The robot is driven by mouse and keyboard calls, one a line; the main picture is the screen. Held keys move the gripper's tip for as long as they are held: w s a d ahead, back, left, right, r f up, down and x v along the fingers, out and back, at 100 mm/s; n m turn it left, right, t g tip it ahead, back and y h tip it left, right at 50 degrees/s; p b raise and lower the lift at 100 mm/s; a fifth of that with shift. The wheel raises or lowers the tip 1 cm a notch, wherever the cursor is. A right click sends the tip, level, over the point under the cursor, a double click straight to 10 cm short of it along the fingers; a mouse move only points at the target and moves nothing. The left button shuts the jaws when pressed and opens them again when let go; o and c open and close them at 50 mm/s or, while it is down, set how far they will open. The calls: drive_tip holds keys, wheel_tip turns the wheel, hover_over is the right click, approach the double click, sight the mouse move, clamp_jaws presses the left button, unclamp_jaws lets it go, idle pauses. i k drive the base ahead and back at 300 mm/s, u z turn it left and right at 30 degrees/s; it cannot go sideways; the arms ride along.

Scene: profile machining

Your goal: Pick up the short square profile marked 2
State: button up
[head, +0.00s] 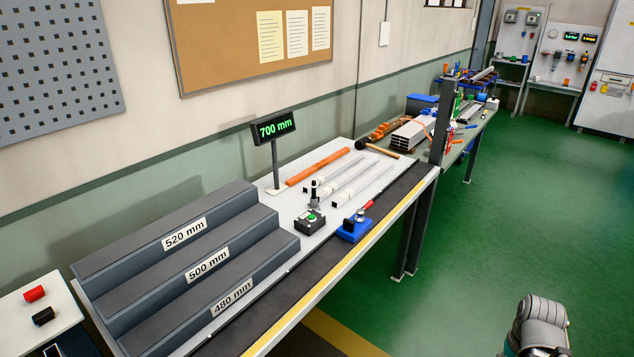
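Several slim pale metal profiles lie side by side on the white table top, behind the dark strip. One profile (338,172) lies nearest the wall, and another profile (364,184) lies nearer the dark strip. They have white patches and dark open ends towards the left. No number is readable on them, so I cannot tell which is marked 2 or which is the short one. My gripper is not in view; only a grey part of my arm shows at the bottom right.
A stepped grey rack (190,262) labelled 520, 500 and 480 mm fills the left. A display (274,127) reads 700 mm. An orange bar (318,166), a mallet (380,150), a button box (310,222) and a blue device (354,229) surround the profiles. Green floor (500,220) is clear.

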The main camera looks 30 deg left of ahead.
sight(325, 177)
drive_tip(key=u, duration=0.3)
drive_tip(key=i, duration=0.8)
drive_tip(key=u, duration=0.6)
drive_tip(key=i, duration=0.65)
drive_tip(key=u, duration=0.2)
drive_tip(key=k, duration=0.9)
drive_tip(key=u, duration=0.15)
drive_tip(key=i, duration=0.9)
drive_tip(key=z, duration=0.05)
